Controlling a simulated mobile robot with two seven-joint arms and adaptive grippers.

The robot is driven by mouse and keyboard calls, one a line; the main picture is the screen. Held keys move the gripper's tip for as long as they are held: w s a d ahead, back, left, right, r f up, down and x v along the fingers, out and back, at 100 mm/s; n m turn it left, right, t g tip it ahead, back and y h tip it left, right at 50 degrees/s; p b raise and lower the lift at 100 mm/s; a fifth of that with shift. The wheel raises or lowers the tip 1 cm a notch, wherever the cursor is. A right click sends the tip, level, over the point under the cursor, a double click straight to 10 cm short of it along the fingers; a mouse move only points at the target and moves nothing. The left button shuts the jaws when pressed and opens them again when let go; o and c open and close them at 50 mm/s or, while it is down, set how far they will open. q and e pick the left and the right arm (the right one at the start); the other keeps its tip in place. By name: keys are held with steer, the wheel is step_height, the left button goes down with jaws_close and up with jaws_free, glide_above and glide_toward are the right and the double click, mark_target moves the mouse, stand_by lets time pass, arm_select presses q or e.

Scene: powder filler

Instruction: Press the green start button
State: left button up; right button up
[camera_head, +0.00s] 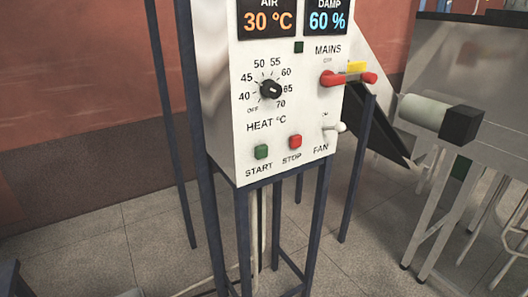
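Nothing covers either button. Neither of my grippers shows in the head view.
The panel also has a black heat knob (270,89), a red mains handle (348,78) and a white fan switch (335,127). Dark blue legs (212,220) carry it. A grey metal machine (470,110) stands at the right. Tiled floor (110,240) is open at front left.

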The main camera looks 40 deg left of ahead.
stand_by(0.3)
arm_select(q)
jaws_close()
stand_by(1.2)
